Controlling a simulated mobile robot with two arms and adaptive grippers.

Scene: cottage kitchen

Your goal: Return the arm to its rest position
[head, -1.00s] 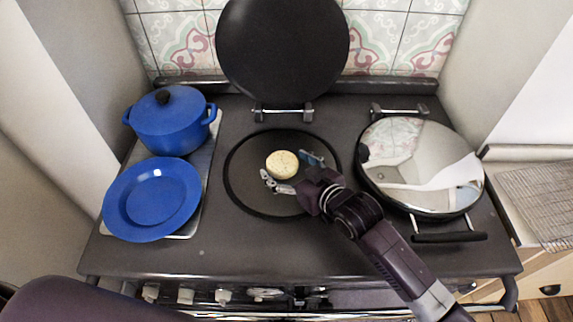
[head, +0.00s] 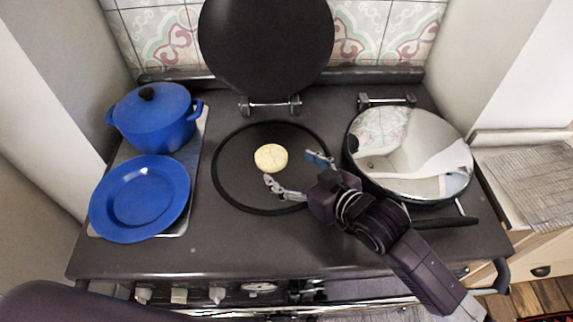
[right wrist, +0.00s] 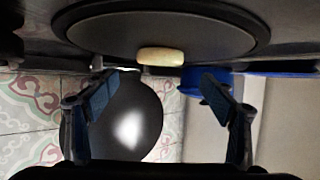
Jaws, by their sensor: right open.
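My right gripper (head: 296,174) is open and empty over the right front part of the round hotplate (head: 236,186). A pale yellow round patty or bread (head: 271,158) lies on the hotplate, beyond and left of the fingers, apart from them. In the right wrist view, the two spread fingers (right wrist: 158,98) have nothing between them, and the pale round (right wrist: 161,56) lies beyond on the hotplate. My left gripper is not in view; only a dark part of my own body shows at the lower left of the head view.
The hotplate's black lid (head: 266,42) stands raised behind it. A shiny closed lid (head: 412,150) with a dark handle is to the right, close to my right arm. A blue pot (head: 154,122) and blue plate (head: 140,198) stand left on a metal tray (head: 196,190).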

